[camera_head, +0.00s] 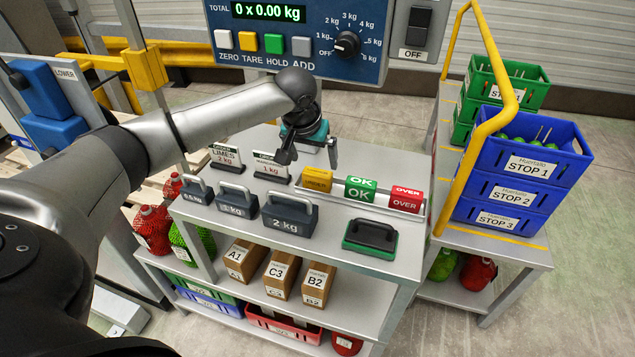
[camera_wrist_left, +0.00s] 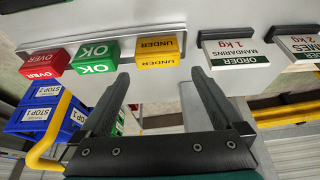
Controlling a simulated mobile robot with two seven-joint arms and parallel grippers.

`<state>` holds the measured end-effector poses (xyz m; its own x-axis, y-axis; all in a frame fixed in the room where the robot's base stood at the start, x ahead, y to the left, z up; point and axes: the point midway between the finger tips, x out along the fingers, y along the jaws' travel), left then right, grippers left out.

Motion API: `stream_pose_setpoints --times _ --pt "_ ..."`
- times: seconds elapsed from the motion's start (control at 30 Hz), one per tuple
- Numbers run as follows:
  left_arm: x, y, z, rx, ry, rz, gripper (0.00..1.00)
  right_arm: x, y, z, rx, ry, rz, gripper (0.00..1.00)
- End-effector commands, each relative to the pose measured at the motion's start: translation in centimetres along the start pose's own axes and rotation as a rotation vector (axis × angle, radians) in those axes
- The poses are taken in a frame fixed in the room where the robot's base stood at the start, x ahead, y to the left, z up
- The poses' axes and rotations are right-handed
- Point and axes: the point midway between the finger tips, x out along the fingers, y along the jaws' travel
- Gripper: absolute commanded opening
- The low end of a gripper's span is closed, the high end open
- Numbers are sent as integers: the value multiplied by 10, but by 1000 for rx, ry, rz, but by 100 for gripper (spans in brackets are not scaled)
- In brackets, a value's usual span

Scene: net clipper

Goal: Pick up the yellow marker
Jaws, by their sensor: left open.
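The yellow marker (camera_head: 316,179), a block lettered UNDER, sits on a shelf-top rack beside a green OK marker (camera_head: 360,189) and a red OVER marker (camera_head: 406,199). My left gripper (camera_head: 310,160) is open and empty, just above and behind the yellow marker in the head view. In the left wrist view, the yellow marker (camera_wrist_left: 157,50) lies beyond and roughly between the two open fingertips (camera_wrist_left: 160,76); the fingers appear apart from it. My right gripper is in neither view.
Order signs (camera_head: 270,167) stand left of the yellow marker. Grey weights (camera_head: 289,215) and a green-based handled block (camera_head: 370,238) are in front. A scale panel (camera_head: 300,42) is behind. Blue crates (camera_head: 520,168) and a yellow rail (camera_head: 487,120) stand right.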

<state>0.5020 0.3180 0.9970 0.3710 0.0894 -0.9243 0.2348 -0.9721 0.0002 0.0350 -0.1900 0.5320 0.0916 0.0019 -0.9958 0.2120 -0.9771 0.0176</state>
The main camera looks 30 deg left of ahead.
Motion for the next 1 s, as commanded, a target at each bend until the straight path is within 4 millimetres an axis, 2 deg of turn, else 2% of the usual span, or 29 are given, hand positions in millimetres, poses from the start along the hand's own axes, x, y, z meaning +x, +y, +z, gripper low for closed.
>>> stream_pose_setpoints --times 0.23,0.5,0.83,1.0 --pt "19 1 2 1 -1 0 100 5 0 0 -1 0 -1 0" --pt "56 3 8 1 1 0 100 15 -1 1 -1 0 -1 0" --pt "61 3 8 2 2 0 100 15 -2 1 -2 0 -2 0" --pt "61 3 8 2 1 0 82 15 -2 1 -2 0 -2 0"
